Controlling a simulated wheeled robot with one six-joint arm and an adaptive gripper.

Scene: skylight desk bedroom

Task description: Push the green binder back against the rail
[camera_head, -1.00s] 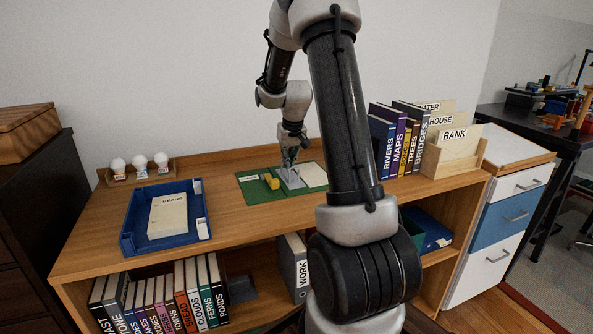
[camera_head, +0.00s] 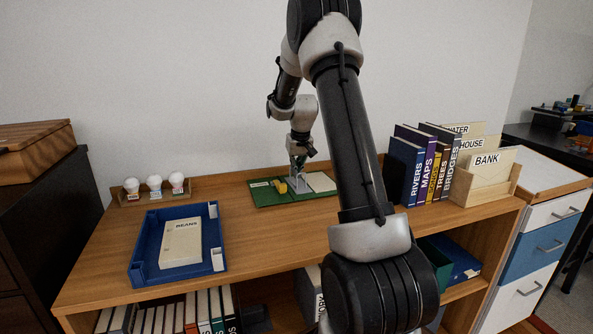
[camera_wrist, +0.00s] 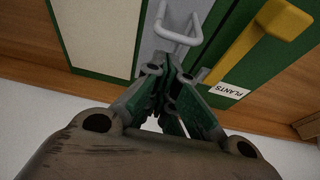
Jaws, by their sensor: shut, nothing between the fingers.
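The green binder (camera_head: 267,198) lies flat and open on the desk top, a little in front of the raised wooden rail (camera_head: 222,180). It has a white page on its right side, a grey middle strip with a metal ring, and a yellow piece (camera_head: 281,186) on its left side. In the wrist view, its green cover (camera_wrist: 243,92) carries a PLANTS label and the yellow bar. My gripper (camera_head: 298,166) is shut and empty, pointing down at the grey middle. In the wrist view, the fingertips (camera_wrist: 172,75) are near the ring (camera_wrist: 178,36); I cannot tell whether they touch.
A blue tray (camera_head: 142,268) holding a BEANS book (camera_head: 181,243) stands left. Three white bulbs (camera_head: 154,184) in a holder are at the back left. Upright books (camera_head: 405,170) and a wooden file box (camera_head: 486,192) stand right. Desk between tray and binder is clear.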

